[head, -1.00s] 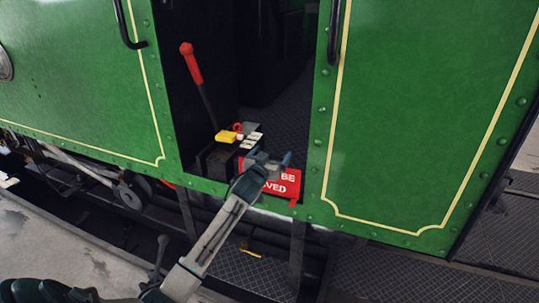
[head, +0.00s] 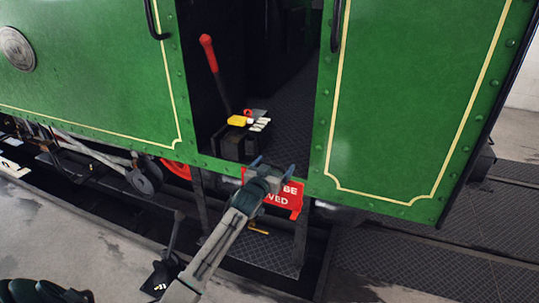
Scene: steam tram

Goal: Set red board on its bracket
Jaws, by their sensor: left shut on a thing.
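The red board (head: 291,199) with white lettering hangs at the doorway sill of the green tram, in front of the sill and above the step. Part of its face and lettering is hidden by my left gripper (head: 272,166). My left gripper is shut on the board near its top edge, its fingertips pointing up toward the doorway. The board looks slightly tilted. I cannot make out a bracket; it may be hidden behind the board or the gripper. My right gripper is not in view.
Inside the doorway, a yellow object (head: 236,120) and small items lie on a dark box (head: 232,144). A lever with a red handle (head: 208,54) stands behind. Green side panels (head: 420,110) flank the opening. A metal step (head: 262,250) lies below.

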